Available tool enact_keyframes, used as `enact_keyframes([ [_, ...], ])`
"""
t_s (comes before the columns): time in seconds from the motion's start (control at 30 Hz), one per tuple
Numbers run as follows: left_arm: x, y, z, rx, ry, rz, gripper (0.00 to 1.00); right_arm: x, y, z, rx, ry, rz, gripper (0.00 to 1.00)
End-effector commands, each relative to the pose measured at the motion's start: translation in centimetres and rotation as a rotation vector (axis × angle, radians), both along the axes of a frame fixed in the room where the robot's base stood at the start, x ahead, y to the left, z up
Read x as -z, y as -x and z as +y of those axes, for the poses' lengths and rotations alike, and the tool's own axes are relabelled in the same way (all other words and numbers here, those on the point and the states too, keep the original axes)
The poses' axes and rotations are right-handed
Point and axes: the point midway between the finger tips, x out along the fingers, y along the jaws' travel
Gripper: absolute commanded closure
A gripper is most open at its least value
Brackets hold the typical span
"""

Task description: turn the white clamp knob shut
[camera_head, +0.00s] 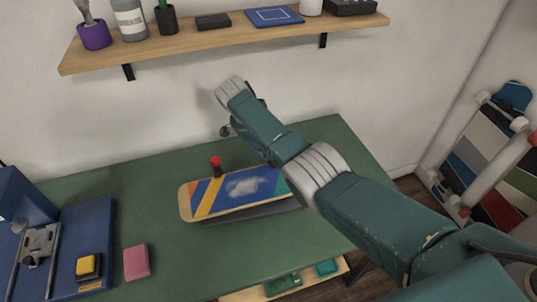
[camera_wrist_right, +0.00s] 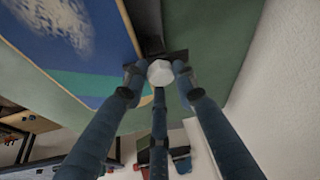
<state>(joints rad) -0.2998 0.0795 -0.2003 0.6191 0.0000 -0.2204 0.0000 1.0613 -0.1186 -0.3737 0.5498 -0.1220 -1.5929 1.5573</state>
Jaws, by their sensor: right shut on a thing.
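The white clamp knob (camera_wrist_right: 160,71) is a faceted cap at the edge of the board in the right wrist view. The fingers of my right gripper (camera_wrist_right: 157,79) are shut around it. A dark clamp part (camera_wrist_right: 148,28) lies beside the board just beyond the knob. In the head view my right arm hides the knob and most of the gripper. The skateboard deck (camera_head: 232,192), blue, yellow and orange, lies on a dark support on the green bench. A red knob (camera_head: 215,161) stands at the deck's far edge. My left gripper is not in view.
A wooden shelf (camera_head: 215,38) with jars runs above. Boards (camera_head: 490,150) stand at right.

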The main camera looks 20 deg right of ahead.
Motion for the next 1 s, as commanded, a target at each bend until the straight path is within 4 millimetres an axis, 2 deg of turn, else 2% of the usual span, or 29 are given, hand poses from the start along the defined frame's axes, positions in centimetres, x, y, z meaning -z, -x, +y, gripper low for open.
enact_keyframes([
  [0.03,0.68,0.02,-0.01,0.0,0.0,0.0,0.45,-0.29,-0.62,-0.02,0.012,0.003,-0.019,0.99],
  [0.2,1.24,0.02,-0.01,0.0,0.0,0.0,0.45,-0.49,-0.65,-0.06,0.052,0.003,-0.019,0.99],
  [0.7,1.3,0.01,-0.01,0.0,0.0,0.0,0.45,-0.76,-0.69,-0.21,0.067,0.005,-0.02,0.99],
  [0.73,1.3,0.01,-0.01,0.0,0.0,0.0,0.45,-0.76,-0.71,-0.21,0.067,0.005,-0.02,0.67],
  [0.77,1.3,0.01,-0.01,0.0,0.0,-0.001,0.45,-0.76,-0.71,-0.21,0.067,0.005,-0.02,0.61],
  [0.8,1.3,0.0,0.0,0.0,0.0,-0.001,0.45,-0.73,-0.67,-0.21,0.068,0.006,-0.02,0.56],
  [1.0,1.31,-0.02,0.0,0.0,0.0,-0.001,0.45,-0.42,-0.4,-0.14,0.068,0.003,-0.011,0.56],
])
